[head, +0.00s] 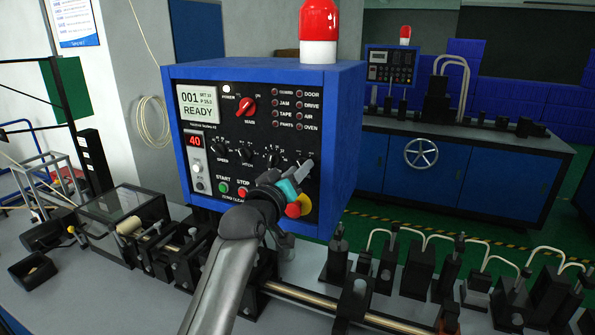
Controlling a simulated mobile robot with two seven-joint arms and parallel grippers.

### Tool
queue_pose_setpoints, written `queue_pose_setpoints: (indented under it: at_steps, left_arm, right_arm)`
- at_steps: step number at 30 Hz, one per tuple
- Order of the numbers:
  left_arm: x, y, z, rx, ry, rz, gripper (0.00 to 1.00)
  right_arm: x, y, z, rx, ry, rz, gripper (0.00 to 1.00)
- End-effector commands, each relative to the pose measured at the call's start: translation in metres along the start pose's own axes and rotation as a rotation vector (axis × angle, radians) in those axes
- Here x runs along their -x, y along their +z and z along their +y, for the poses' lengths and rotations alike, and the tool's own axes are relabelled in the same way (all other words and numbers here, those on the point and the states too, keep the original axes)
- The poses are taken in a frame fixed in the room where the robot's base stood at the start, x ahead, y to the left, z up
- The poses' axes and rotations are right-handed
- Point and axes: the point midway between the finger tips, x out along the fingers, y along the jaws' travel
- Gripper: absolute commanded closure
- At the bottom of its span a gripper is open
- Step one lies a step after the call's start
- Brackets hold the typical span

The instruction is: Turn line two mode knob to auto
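A blue control box (345,140) with a black front panel stands close in front of me. Along its middle is a row of small black knobs (247,154); the labels I can read look like speed and pitch, and the right end of the row is partly covered by my gripper. I cannot tell which knob is the mode knob. My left gripper (299,174), grey with a teal part, is at the panel's lower right, by the right end of that row. Whether its fingers are open or shut is unclear. My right gripper is not in view.
A red main switch (246,106), a display reading READY (199,104), start and stop buttons and a red emergency button (293,210) are on the panel. A red lamp (319,22) tops the box. Rollers and fixtures crowd the bench. A second machine (460,165) stands behind.

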Motion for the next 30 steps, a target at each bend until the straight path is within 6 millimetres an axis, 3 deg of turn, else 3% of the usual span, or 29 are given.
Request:
queue_pose_setpoints:
  at_steps: [14,30]
  left_arm:
    - [0.008,0.000,0.000,-0.002,0.000,0.001,0.55]
    - [0.079,0.001,-0.001,-0.003,-0.001,0.000,0.55]
  right_arm:
    - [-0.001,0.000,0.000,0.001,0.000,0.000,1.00]
    - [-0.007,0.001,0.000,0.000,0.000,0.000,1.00]
